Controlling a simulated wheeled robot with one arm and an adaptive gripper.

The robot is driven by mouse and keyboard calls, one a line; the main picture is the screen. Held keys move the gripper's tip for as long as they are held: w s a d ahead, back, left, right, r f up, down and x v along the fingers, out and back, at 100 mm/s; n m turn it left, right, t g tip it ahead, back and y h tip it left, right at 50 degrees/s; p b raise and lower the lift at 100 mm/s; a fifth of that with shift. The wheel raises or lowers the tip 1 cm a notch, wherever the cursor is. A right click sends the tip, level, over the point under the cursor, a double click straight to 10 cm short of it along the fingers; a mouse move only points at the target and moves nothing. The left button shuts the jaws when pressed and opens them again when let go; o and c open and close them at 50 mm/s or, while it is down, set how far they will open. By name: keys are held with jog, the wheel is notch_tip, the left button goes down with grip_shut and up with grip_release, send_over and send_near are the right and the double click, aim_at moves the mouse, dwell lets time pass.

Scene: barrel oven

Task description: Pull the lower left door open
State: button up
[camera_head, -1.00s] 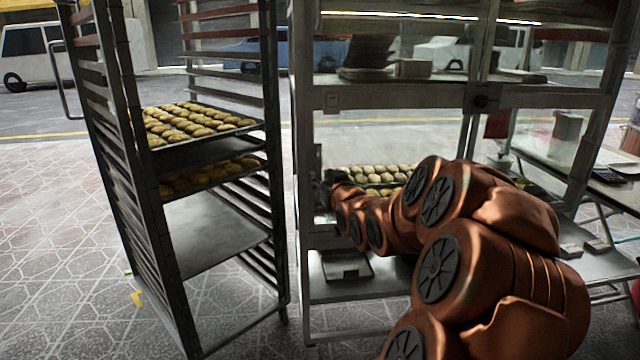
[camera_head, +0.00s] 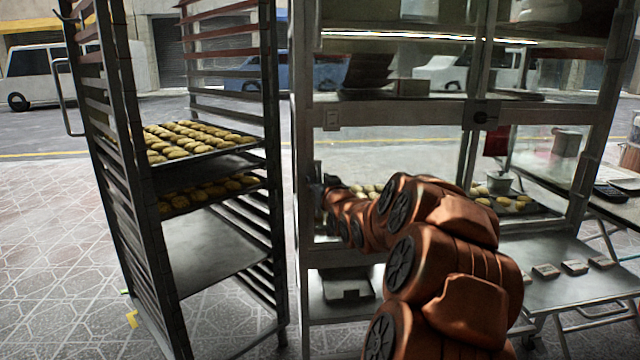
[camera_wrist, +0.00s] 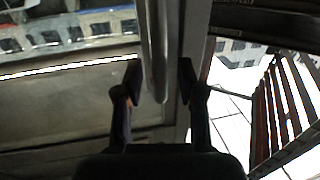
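The lower left door (camera_head: 415,116) is a metal-framed glass panel on the display cabinet, and it looks shut. Its upright metal handle (camera_wrist: 153,45) shows in the wrist view near the door's side edge. In the head view the handle (camera_head: 318,172) is small, near the door's left edge. My gripper (camera_wrist: 160,78) is open, with one dark finger on each side of the handle's end. I cannot tell whether either finger touches it. In the head view my gripper (camera_head: 325,190) is at the door's left edge, small and partly hidden by my copper-coloured arm.
A tall tray rack (camera_head: 140,210) stands close on the left, holding pastry trays (camera_head: 205,145). A narrow gap separates it from the cabinet. A lower shelf (camera_head: 560,285) and a side table (camera_head: 610,180) are on the right. Tiled floor (camera_head: 60,240) is open at far left.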

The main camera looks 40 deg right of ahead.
jog(key=shift+w, duration=0.1)
jog(key=shift+c, duration=0.2)
grip_shut()
jog(key=shift+d, duration=0.1)
dwell(0.4)
